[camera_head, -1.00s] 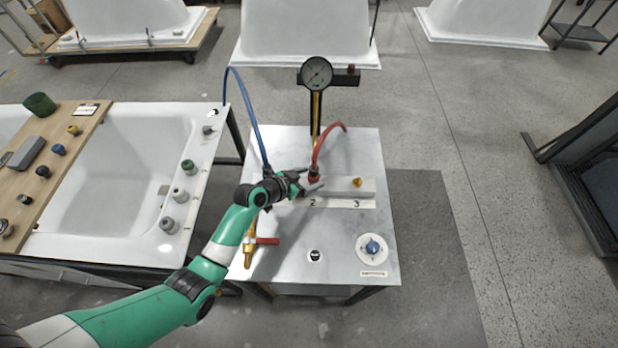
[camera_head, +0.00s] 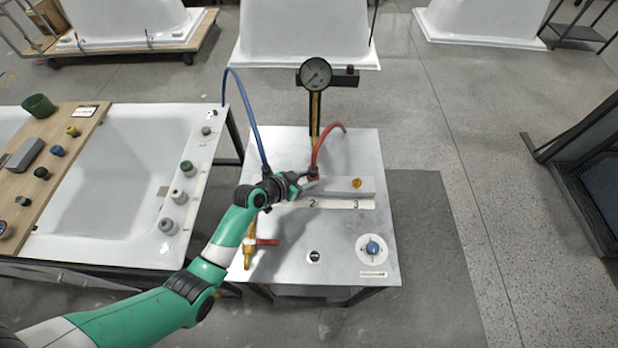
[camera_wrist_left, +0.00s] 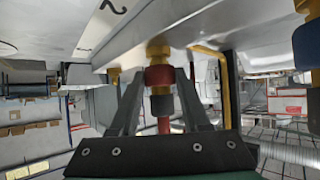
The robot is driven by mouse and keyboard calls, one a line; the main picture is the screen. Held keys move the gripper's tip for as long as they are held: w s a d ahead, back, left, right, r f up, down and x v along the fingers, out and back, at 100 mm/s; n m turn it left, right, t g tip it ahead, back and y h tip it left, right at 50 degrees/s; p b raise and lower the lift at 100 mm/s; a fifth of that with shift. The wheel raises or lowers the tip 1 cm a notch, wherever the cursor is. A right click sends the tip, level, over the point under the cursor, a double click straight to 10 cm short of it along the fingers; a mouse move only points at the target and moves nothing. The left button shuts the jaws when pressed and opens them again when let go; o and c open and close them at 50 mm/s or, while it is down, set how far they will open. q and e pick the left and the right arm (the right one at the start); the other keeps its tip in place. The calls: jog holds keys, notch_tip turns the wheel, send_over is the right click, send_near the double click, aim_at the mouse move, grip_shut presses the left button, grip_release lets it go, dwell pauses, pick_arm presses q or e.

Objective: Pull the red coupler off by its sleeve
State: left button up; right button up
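The red coupler (camera_head: 313,175) sits on the grey block at the back of the white-topped bench, by the 2 mark, with a red hose rising from it. In the left wrist view the red coupler (camera_wrist_left: 160,76) shows a red band on a brass fitting, with a dark grey part and the red hose beyond. My left gripper (camera_head: 305,182) reaches it from the left. The coupler still meets the brass fitting. My right gripper is not in view.
A blue hose (camera_head: 246,115) arches down behind my left wrist. A gauge (camera_head: 314,73) stands on a post behind the block. A brass port (camera_head: 357,183) is at 3. A red-handled valve (camera_head: 266,242) and a blue knob (camera_head: 372,248) are nearer the front.

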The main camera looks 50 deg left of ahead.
aim_at(313, 159)
pick_arm(q)
grip_shut()
jog(key=shift+r, duration=0.15)
jog(key=shift+r+p, duration=2.05)
jog(key=shift+r, duration=0.05)
jog(key=shift+r+p, duration=2.2)
jog(key=shift+r, duration=0.3)
